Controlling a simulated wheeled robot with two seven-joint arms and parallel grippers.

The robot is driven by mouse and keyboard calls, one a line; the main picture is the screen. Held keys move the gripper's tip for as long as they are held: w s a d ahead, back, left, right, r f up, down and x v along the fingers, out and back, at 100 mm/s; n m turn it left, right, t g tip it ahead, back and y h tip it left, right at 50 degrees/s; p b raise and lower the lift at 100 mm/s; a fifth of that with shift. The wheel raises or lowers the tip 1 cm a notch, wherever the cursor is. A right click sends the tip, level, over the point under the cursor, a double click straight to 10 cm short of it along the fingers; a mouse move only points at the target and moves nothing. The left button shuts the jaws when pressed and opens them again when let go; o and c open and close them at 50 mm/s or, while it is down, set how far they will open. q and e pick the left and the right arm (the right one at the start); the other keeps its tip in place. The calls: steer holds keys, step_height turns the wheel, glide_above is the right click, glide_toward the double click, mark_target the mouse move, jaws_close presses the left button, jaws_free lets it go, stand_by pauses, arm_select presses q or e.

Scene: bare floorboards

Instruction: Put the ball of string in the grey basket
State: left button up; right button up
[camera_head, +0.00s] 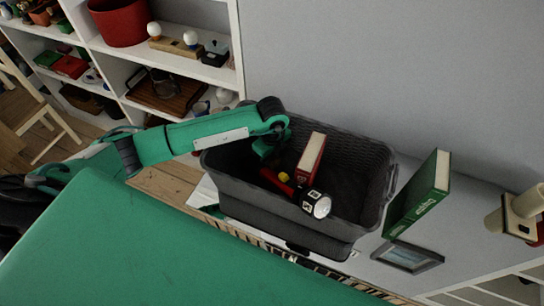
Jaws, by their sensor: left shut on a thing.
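The grey basket (375,180) stands in the middle, a dark woven bin with its open top facing me. My left arm comes in from the left and bends down over the basket's left rim. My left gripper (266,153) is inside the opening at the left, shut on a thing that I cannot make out. I cannot pick out the ball of string; the gripper and basket wall may hide it. My right gripper is not in view.
The basket holds a red-and-white book (311,156), a flashlight (316,205), a red object (276,182) and a small yellow one (284,177). A green book (418,195) and framed picture (407,257) are to its right. White shelves (112,52) stand behind left.

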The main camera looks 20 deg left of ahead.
arm_select(q)
steer(key=o, duration=0.7)
steer(key=shift+f, duration=0.1)
steer(key=shift+c, duration=0.2)
steer(key=shift+o, duration=0.2)
step_height(320, 180, up, 12)
steer(key=b, duration=0.2)
steer(key=shift+r, duration=0.2)
